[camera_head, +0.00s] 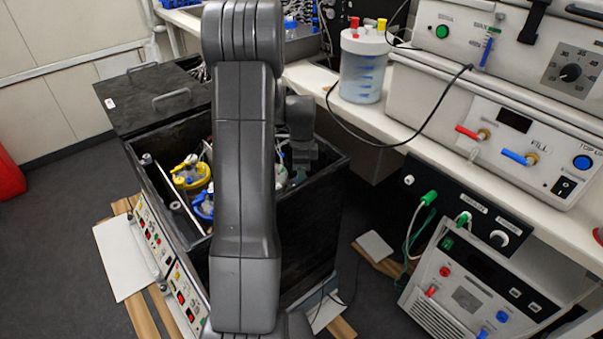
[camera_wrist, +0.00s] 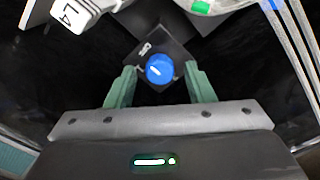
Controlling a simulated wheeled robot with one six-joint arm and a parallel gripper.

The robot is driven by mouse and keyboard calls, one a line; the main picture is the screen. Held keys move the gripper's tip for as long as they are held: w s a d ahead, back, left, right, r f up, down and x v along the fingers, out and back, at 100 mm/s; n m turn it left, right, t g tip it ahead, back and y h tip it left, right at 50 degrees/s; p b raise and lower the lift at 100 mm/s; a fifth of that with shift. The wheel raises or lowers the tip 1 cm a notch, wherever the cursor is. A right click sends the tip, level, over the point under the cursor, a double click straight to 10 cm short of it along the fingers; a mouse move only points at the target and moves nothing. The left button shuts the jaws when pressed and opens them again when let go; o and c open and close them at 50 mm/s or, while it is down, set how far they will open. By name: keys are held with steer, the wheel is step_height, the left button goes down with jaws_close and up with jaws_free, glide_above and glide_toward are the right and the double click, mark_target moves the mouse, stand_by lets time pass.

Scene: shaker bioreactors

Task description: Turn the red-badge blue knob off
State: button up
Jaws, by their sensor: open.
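A round blue knob (camera_wrist: 159,69) with a short, slanted white pointer line sits on a dark square plate (camera_wrist: 176,53) in the wrist view. I see no red badge beside it there; the plate shows only a small pale mark. My gripper (camera_wrist: 160,78) is open, with one green finger on each side of the knob. The fingers look apart from it, though the depth between fingertips and knob is hard to judge. In the camera_head view my arm hides much of the black box (camera_head: 335,200), and I cannot make out this knob.
In the wrist view, a white block marked L4 (camera_wrist: 70,14) is at upper left, a green piece (camera_wrist: 201,7) at the top. The black box holds yellow-topped (camera_head: 192,172) and blue-topped vessels (camera_head: 203,206). A bench with instruments (camera_head: 520,140) stands at right.

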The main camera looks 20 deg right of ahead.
step_height(320, 180, up, 13)
steer(key=shift+r+p, duration=0.2)
steer(key=shift+p, duration=0.1)
step_height(320, 180, down, 14)
steer(key=shift+r+b, duration=0.1)
steer(key=shift+b, duration=0.25)
stand_by(0.4)
steer(key=shift+r, duration=0.1)
stand_by(0.3)
